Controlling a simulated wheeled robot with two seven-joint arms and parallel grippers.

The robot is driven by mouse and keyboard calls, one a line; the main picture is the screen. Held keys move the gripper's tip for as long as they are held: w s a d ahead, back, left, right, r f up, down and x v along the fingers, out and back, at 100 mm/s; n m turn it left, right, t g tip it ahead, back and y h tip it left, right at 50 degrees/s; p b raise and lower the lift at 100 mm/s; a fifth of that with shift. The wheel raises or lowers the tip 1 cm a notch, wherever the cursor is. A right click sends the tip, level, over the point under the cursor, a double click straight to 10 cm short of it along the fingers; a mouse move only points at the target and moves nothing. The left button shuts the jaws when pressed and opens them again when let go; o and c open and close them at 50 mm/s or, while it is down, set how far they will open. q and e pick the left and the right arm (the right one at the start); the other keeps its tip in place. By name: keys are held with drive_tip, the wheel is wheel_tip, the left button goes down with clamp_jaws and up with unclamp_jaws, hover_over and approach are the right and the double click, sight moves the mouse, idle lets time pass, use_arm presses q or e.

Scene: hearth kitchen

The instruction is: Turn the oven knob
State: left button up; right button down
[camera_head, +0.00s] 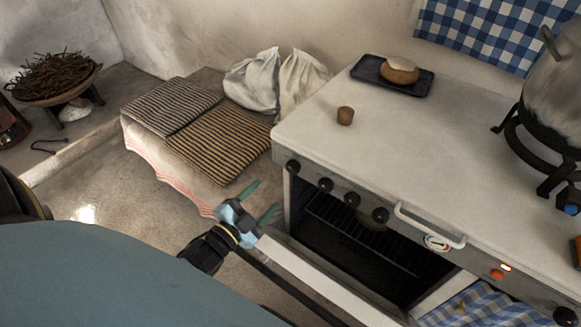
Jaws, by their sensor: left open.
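The white oven (300,132) has a front panel with several black knobs in a row: one at the left end (292,167), then a second (326,185), a third (352,199) and a fourth (381,215). Another black knob (565,315) sits at the far lower right. My left gripper (266,196) is open and empty, its green fingers pointing up toward the panel. It is left of and below the leftmost knobs, apparently touching none. The oven cavity (350,240) is open to view, with a dark rack inside. My right gripper is out of view.
A white handle (430,226), round dial (438,243) and orange button (497,274) are on the panel. Striped cushions (215,140) lie left.

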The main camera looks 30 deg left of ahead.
sight(290, 170)
use_arm(q)
drive_tip(key=w, duration=0.3)
drive_tip(key=w+b, duration=0.1)
drive_tip(key=w, duration=0.7)
drive_tip(key=shift+d, duration=0.4)
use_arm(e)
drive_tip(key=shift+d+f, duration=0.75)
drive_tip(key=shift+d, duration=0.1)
use_arm(q)
drive_tip(key=c, duration=1)
